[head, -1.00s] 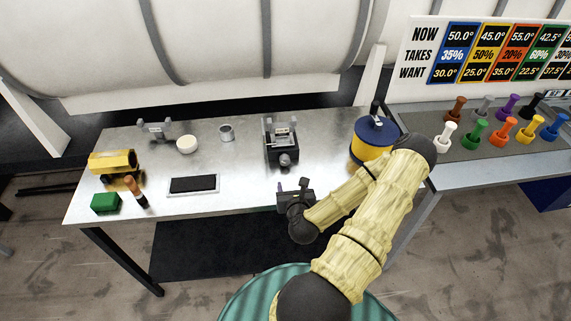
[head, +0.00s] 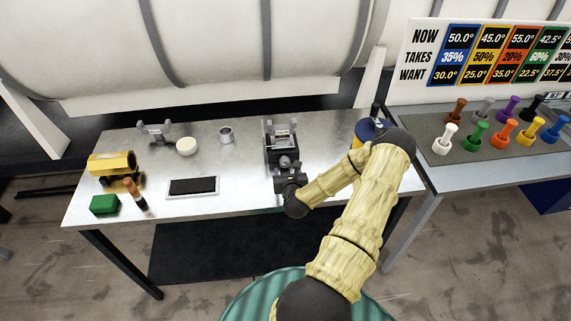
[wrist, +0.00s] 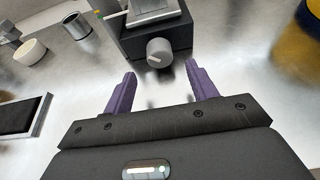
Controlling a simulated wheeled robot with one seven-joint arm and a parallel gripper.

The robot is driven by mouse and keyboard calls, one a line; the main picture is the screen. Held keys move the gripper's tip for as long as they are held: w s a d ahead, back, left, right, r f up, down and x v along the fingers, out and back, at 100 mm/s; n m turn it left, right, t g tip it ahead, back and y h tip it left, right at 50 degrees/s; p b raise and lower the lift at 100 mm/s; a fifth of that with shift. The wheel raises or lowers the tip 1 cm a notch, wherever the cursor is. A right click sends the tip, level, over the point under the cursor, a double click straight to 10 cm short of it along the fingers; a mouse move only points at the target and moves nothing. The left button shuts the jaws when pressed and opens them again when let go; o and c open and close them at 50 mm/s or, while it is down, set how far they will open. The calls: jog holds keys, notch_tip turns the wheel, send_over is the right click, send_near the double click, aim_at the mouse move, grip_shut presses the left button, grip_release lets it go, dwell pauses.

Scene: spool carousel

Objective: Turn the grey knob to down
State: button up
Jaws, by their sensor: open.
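The grey knob (wrist: 159,52) is a round dial on the front face of a dark device (head: 281,143) on the metal table. In the wrist view a pale pointer line on the knob slants from upper left to lower right. In the head view the knob (head: 285,162) shows just beyond my gripper. My gripper (wrist: 158,90) is open, its two purple fingers pointing at the device with the knob ahead and between them. The fingertips appear short of the knob, with nothing between them. In the head view my gripper (head: 289,174) is at the table's front part.
A blue and yellow canister (head: 366,132) stands right of the device. A metal cup (head: 226,135), a white bowl (head: 187,146) and a black pad (head: 193,186) are to the left. Several coloured pegs stand on the right-hand table. The metal table (head: 240,178) is clear between pad and device.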

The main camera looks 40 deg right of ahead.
aim_at(285, 165)
jog(key=shift+p+x, duration=0.65)
jog(key=shift+x, duration=2.15)
jog(key=c, duration=1)
